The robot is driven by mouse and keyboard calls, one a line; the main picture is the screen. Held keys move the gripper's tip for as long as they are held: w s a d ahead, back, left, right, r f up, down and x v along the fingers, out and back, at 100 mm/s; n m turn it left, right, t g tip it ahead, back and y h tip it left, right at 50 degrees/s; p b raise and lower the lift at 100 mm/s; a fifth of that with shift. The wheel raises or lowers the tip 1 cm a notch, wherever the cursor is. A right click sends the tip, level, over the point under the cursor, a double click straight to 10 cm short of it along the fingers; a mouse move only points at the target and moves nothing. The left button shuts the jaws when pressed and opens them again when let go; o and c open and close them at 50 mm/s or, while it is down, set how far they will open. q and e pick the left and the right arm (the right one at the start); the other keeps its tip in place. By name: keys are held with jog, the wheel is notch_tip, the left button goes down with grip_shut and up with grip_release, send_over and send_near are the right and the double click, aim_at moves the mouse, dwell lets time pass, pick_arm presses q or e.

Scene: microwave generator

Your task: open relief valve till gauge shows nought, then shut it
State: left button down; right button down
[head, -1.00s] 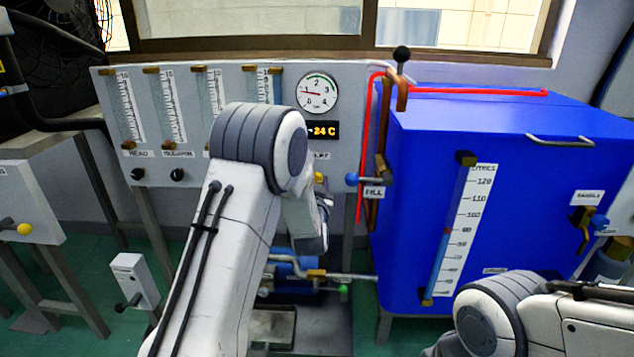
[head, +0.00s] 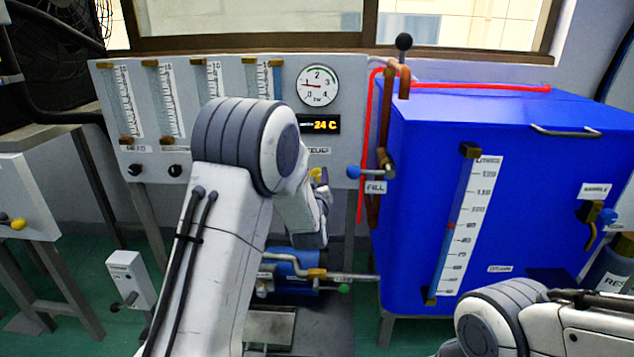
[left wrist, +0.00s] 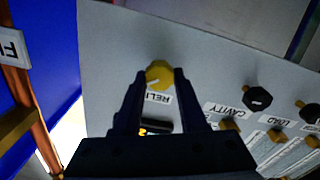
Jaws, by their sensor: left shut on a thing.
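The relief valve's yellow knob (left wrist: 160,73) is on the grey panel in the left wrist view, above a partly hidden label reading "RELI". My left gripper (left wrist: 158,80) is shut on this knob, one dark finger on each side. In the head view a bit of the yellow knob (head: 316,174) shows beside the left gripper (head: 321,184), mostly hidden by my wrist. The round gauge (head: 317,86) is above, marked 0 to 4. Its needle points left, near 1. My right gripper is out of view; only its arm shows at lower right.
A blue tank (head: 420,190) with a level tube stands to the right. A blue-knobbed fill valve (head: 354,172) sits between panel and tank. Flow tubes (head: 170,98) and black knobs (head: 175,171) are left on the panel. Pipework and a green knob (head: 344,288) lie below.

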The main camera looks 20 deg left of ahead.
pick_arm(q)
jog(key=n+b, duration=0.1)
jog(key=n, duration=0.1)
jog(key=n+b, duration=0.1)
jog(key=n, duration=0.1)
jog(key=shift+f+n+b, duration=0.2)
jog(key=shift+n+b, duration=0.1)
jog(key=shift+a+n+b, duration=0.1)
jog(key=shift+n+b, duration=0.85)
jog(key=shift+n, duration=0.95)
jog(key=shift+c, duration=2.3)
grip_release()
jog(key=shift+r, duration=0.1)
jog(key=shift+s+r, duration=0.1)
jog(key=shift+s, duration=0.4)
jog(key=p+v, duration=0.2)
jog(key=v, duration=0.7)
jog(key=shift+s+d, duration=0.2)
jog(key=shift+s, duration=0.1)
